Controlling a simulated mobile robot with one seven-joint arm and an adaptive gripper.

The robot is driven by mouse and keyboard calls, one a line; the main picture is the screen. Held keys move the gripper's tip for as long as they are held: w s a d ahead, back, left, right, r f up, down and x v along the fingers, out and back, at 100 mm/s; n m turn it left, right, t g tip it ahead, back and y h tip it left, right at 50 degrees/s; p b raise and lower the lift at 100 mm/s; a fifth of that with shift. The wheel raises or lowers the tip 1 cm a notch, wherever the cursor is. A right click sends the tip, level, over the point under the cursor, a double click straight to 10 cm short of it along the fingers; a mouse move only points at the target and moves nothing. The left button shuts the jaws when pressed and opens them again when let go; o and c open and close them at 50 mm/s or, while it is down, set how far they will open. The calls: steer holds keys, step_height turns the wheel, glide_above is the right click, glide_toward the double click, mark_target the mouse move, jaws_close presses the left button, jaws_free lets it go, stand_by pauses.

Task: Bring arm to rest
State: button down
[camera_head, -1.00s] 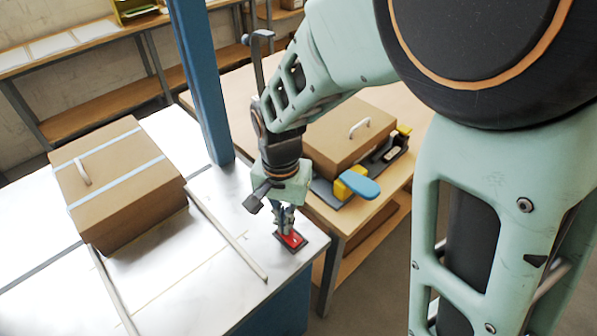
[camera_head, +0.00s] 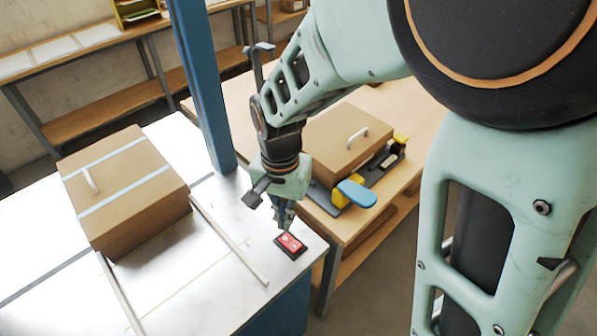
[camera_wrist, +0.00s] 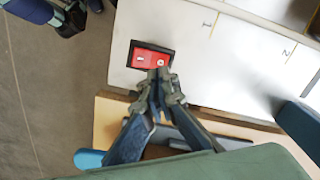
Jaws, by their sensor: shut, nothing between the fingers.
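My gripper (camera_head: 284,226) is shut and empty, pointing down just above and behind a red rocker switch (camera_head: 290,244) in a black frame. The switch sits near the front right corner of the metal table. In the wrist view my gripper (camera_wrist: 158,72) has its fingertips together, overlapping the lower right edge of the switch (camera_wrist: 152,58) in the picture. The switch face carries white marks. Whether the fingertips touch it I cannot tell. My arm reaches down from the upper right of the head view.
A taped cardboard box (camera_head: 128,190) stands on the metal table (camera_head: 190,282) between rails. A blue post (camera_head: 203,90) rises behind my gripper. At the right, a wooden table (camera_head: 400,95) holds another box (camera_head: 335,138) and a blue-handled tool (camera_head: 356,193). Shelves (camera_head: 100,112) line the back wall.

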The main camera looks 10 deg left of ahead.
step_height(320, 180, up, 2)
steer(key=shift+r+p, duration=0.1)
steer(key=shift+p, duration=0.55)
